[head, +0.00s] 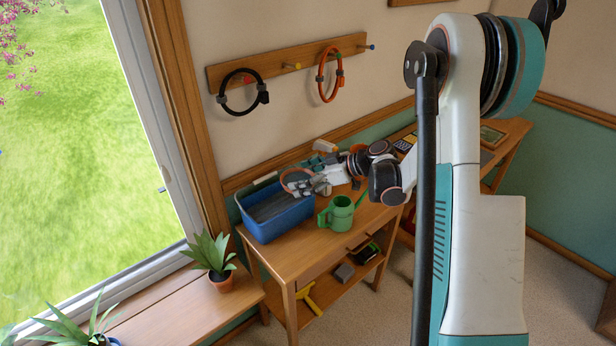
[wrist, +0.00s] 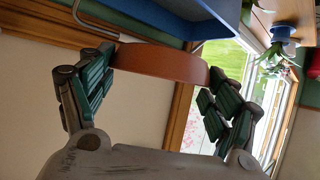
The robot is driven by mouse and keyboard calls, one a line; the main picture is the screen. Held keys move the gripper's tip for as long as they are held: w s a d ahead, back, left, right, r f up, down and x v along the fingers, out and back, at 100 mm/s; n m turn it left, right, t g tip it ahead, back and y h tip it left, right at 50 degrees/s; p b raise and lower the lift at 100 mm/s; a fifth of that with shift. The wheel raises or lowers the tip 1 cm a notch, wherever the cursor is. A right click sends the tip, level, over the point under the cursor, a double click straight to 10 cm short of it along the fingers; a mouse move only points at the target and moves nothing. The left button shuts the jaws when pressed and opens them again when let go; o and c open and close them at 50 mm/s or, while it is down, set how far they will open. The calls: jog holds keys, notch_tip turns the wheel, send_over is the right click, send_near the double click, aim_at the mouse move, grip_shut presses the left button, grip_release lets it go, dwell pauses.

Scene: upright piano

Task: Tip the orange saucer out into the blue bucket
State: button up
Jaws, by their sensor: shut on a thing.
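The blue bucket (head: 277,222) stands on the left end of the wooden table, its grey inside partly visible. In the wrist view its blue wall (wrist: 185,15) shows at the top, close to the saucer. My gripper (head: 312,184) is at the bucket's right rear, above its rim. It is shut on the orange saucer (head: 294,172), whose round outline shows in the head view, facing the camera in part, so it looks tilted. In the wrist view the saucer (wrist: 160,64) is edge-on between the fingers (wrist: 161,62). I cannot tell whether anything is on it.
A green watering can (head: 337,216) stands on the table just right of the bucket. A rail with a black ring (head: 238,104) and an orange ring (head: 321,76) hangs on the wall. A potted plant (head: 218,281) sits on the sill, front left. Items lie on the shelf below.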

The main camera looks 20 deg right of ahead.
jog(key=shift+w+a+f+b, duration=0.2)
jog(key=shift+w+a+f, duration=0.15)
jog(key=shift+f, duration=0.15)
jog(key=shift+w+a+f+b, duration=0.2)
jog(key=shift+a+f, duration=0.15)
jog(key=shift+f, duration=0.1)
jog(key=shift+r+h+p, duration=0.3)
jog(key=shift+r+p, duration=0.3)
jog(key=shift+p, duration=0.6)
jog(key=p, duration=0.1)
jog(key=r+g+h+p, duration=0.1)
jog(key=p, duration=0.1)
jog(key=shift+w+a+g, duration=0.1)
jog(key=shift+a+g, duration=0.05)
jog(key=shift+g, duration=0.15)
jog(key=shift+w+a+r+g+h+p, duration=0.1)
jog(key=shift+a+r+g+h+p, duration=0.1)
jog(key=shift+r+g+h+p, duration=0.45)
jog(key=shift+f, duration=0.45)
jog(key=shift+w+r+g+h+p, duration=0.15)
jog(key=shift+r+g+h+p, duration=0.1)
jog(key=shift+r+h+p, duration=0.3)
jog(key=shift+f, duration=0.15)
jog(key=shift+a+r+g+h+p, duration=0.2)
jog(key=shift+g+h+p, duration=0.1)
jog(key=shift+h+p, duration=0.1)
